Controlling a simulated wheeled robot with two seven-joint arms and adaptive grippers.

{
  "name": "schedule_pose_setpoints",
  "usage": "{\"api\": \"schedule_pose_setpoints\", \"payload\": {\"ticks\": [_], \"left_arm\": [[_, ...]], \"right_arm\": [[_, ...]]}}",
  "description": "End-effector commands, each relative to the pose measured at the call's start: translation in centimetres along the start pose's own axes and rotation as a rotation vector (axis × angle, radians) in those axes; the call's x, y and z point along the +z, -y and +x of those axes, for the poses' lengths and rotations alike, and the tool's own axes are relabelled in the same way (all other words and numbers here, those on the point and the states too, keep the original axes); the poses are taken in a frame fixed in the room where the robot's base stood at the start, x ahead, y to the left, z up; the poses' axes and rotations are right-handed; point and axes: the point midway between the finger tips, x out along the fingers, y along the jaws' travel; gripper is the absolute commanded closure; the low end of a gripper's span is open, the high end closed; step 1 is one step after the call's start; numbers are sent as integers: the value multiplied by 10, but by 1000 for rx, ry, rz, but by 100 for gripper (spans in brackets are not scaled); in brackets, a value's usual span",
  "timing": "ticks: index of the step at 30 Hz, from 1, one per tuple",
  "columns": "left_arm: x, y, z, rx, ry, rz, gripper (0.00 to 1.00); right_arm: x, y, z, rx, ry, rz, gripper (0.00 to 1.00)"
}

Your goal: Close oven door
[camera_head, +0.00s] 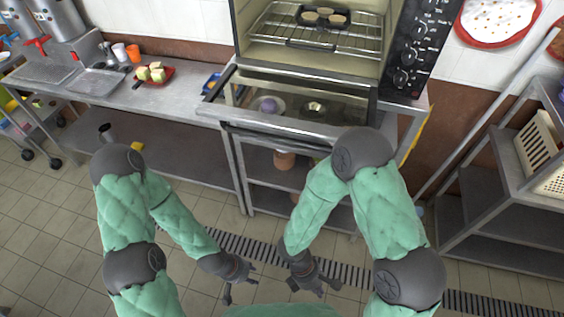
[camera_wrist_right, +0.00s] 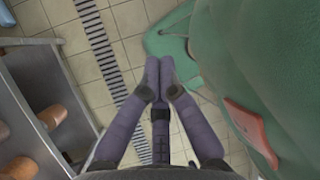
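The oven (camera_head: 310,35) stands on a metal table at the top middle of the head view. Its door (camera_head: 345,127) is folded down, lying roughly flat toward me, with a dark glass panel and a handle bar along the near edge. Inside, a wire rack (camera_head: 290,40) holds a dark tin with pale round pieces. My left gripper (camera_head: 240,283) hangs low in front of the table, fingers apart and empty.
Oven knobs (camera_head: 411,50) line its right side. A shelf rack (camera_head: 500,190) with a white basket (camera_head: 537,150) stands right. The tiled floor before the table is clear.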

Motion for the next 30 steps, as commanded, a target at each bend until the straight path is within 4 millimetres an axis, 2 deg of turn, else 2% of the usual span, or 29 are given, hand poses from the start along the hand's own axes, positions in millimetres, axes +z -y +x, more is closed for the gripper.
{"api": "schedule_pose_setpoints", "payload": {"ticks": [5, 8, 11, 12, 14, 15, 18, 21, 25, 30], "left_arm": [[0, -2, -4, 0, 0, 0, 60], [0, -2, -7, 0, 0, 0, 60], [0, -3, -9, 0, 0, 0, 60], [0, -4, -10, 0, 0, 0, 60], [0, -4, -11, 0, 0, 0, 60], [0, -4, -12, 0, 0, 0, 60], [0, -5, -14, 0, 0, 0, 60], [0, -5, -14, 0, 0, 0, 60], [0, -5, -15, 0, 0, 0, 60], [0, -5, -14, 0, 0, 0, 60]], "right_arm": [[26, -36, -32, 212, 250, -232, 100], [37, -67, -69, 387, 441, -369, 100], [38, -96, -120, 583, 632, -474, 100], [35, -104, -142, 666, 708, -507, 100], [28, -114, -179, 792, 817, -545, 100], [22, -118, -203, 876, 884, -561, 100], [5, -119, -258, 1065, 1025, -579, 100], [-10, -112, -298, 1209, 1121, -573, 100], [-20, -104, -326, 1312, 1183, -559, 100], [-20, -108, -333, 1333, 1198, -553, 100]]}}
